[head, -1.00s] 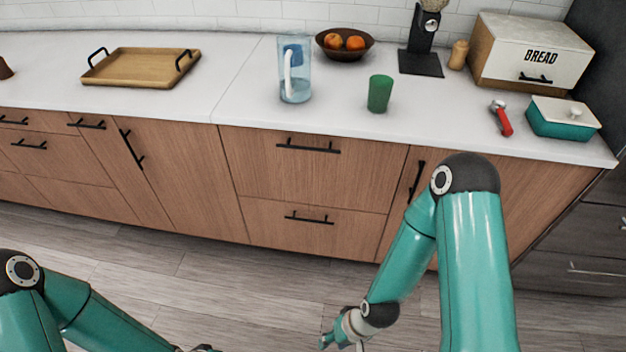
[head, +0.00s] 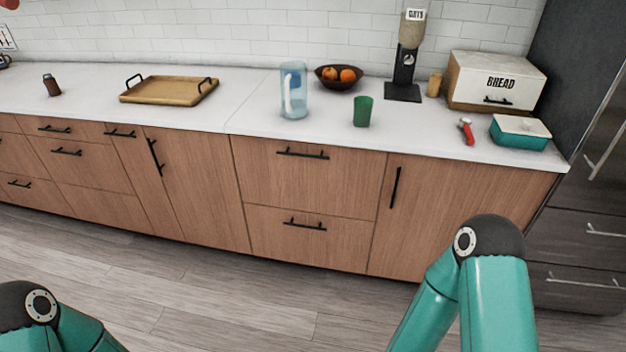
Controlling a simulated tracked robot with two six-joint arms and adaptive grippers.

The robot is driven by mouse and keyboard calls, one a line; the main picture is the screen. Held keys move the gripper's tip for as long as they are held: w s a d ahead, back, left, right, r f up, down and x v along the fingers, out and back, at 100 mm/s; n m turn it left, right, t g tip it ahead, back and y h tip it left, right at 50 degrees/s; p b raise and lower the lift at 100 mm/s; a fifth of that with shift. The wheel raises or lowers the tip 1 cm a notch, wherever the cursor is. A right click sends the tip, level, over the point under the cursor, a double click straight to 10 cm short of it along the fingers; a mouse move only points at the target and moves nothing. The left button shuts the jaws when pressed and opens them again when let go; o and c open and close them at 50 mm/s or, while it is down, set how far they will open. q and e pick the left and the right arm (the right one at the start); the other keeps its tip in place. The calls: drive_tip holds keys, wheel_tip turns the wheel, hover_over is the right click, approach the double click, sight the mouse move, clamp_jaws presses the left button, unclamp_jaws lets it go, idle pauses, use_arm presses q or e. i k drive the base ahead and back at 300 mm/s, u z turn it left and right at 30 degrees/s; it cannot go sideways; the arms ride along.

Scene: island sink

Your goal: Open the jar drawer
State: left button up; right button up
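The counter front has wooden drawers with black bar handles, all shut; no label tells which is the jar drawer. In the middle are a wide upper drawer (head: 310,180) and a wide lower drawer (head: 300,245). Farther left are a top drawer (head: 75,137), a drawer under it (head: 85,165) and a narrow drawer (head: 121,143). No drawer's inside shows. Both my arms come in at the bottom of the head view, in front of the cabinets, but both grippers are below the picture edge.
The counter holds a wooden tray (head: 168,91), a pitcher (head: 293,92), a fruit bowl (head: 341,84), a green cup (head: 363,112), a bread box (head: 493,92) and a teal dish (head: 519,137). A dark fridge (head: 590,165) stands at right. The floor (head: 220,295) before the drawers is clear.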

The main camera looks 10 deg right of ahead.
sight(326, 179)
drive_tip(key=z, duration=0.4)
drive_tip(key=i, duration=1.05)
drive_tip(key=u, duration=1.15)
drive_tip(key=k, duration=0.9)
drive_tip(key=z, duration=0.3)
drive_tip(key=i, duration=1.05)
drive_tip(key=z, duration=0.1)
